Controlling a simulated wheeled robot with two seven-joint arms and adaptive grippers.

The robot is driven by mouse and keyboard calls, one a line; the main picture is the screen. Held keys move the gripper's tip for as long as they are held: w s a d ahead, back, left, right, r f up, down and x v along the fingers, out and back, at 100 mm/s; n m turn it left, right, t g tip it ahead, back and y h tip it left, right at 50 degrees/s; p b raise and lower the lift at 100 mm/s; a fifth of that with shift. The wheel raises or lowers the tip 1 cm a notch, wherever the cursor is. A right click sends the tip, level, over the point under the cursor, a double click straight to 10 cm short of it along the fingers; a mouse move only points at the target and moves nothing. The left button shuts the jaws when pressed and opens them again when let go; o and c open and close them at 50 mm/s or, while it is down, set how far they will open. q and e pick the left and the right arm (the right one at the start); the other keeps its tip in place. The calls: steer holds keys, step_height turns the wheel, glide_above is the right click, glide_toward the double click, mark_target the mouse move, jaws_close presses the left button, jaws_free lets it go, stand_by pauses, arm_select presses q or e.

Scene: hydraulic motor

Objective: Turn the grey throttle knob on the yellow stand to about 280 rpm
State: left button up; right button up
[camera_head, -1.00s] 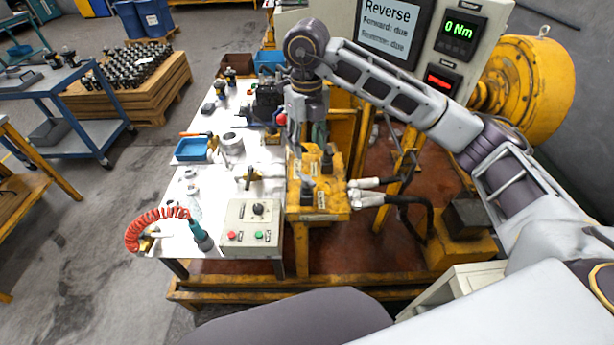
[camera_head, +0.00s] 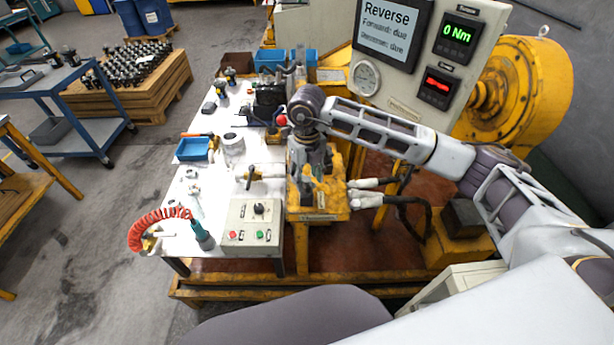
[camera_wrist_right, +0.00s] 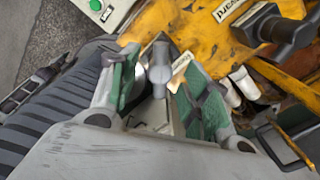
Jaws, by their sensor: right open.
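The yellow stand (camera_head: 335,205) is in the middle of the head view, partly hidden under my right arm. My right gripper (camera_head: 313,170) points down over its top. In the right wrist view my right gripper (camera_wrist_right: 160,95) is open, its green-padded fingers spread to either side. A grey knob (camera_wrist_right: 159,62) shows between the fingers, near the tips; I cannot tell whether they touch it. The yellow stand (camera_wrist_right: 185,25) fills the top of that view. My left gripper is not in view.
A black handle (camera_wrist_right: 278,32) stands on the stand beside the gripper. A grey button box (camera_head: 252,228) is on the white table (camera_head: 190,215). The display panel shows "Reverse" (camera_head: 392,32), "0 Nm" (camera_head: 459,35), and a red readout (camera_head: 438,86) too small to read.

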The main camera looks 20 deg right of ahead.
mark_target(307, 179)
steer(key=shift+f, duration=0.5)
steer(key=shift+c, duration=0.3)
jaws_close()
stand_by(0.8)
steer(key=shift+o, duration=0.3)
jaws_free()
steer(key=shift+r, duration=0.1)
step_height(307, 179, up, 12)
stand_by(0.6)
